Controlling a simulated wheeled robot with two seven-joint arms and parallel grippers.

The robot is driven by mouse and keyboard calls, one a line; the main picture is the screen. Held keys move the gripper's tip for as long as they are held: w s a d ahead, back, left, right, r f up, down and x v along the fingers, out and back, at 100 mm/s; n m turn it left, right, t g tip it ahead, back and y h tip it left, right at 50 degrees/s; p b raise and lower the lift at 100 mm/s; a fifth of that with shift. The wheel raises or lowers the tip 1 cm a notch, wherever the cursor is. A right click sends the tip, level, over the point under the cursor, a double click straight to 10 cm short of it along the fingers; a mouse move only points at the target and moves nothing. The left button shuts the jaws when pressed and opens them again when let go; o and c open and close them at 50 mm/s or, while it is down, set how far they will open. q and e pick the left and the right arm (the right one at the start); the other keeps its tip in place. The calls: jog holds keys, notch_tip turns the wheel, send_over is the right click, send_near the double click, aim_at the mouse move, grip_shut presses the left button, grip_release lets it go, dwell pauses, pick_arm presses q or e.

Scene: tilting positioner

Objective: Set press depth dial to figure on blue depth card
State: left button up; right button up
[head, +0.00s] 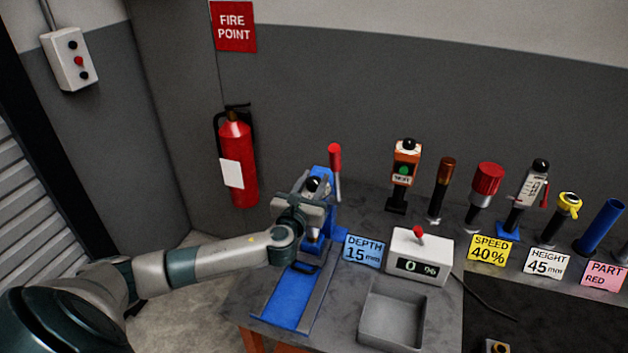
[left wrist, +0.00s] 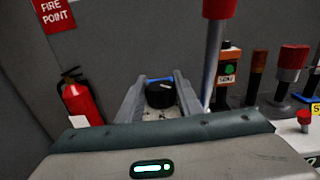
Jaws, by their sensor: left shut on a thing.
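The blue depth card (head: 363,250) stands on the bench and reads DEPTH 15 mm. The blue press (head: 319,243) stands to its left, with a red-topped lever (head: 335,160) rising on its right side. A round black dial (head: 313,184) with a light pointer mark sits at the top of the press. My left gripper (head: 306,202) is at the press head, and in the left wrist view its fingers are closed on the black dial (left wrist: 160,95). The scale around the dial is too small to read. My right gripper is not in view.
A white box (head: 419,256) with a red-tipped switch shows 0 %. A grey tray (head: 392,318) lies in front of it. Yellow speed (head: 488,251), white height (head: 544,264) and pink part (head: 604,276) cards stand right, before several tools. A fire extinguisher (head: 237,160) hangs behind left.

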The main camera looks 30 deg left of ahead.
pick_arm(q)
jog(key=n+g+y, duration=0.2)
jog(key=n+y, duration=0.1)
jog(key=y, duration=0.2)
jog(key=shift+n, duration=0.3)
jog(key=shift+r+n+g+y, duration=0.1)
jog(key=shift+n+g+y, duration=0.85)
jog(key=shift+y, duration=0.25)
jog(key=shift+g+y, duration=0.25)
jog(key=shift+y, duration=0.05)
jog(key=shift+r, duration=0.1)
jog(key=o, duration=1)
jog(key=shift+a, duration=0.1)
jog(key=shift+o, duration=0.2)
jog(key=shift+f, duration=0.2)
jog(key=shift+m+t+h, duration=0.25)
jog(key=shift+t+h, duration=0.15)
jog(key=shift+h, duration=0.1)
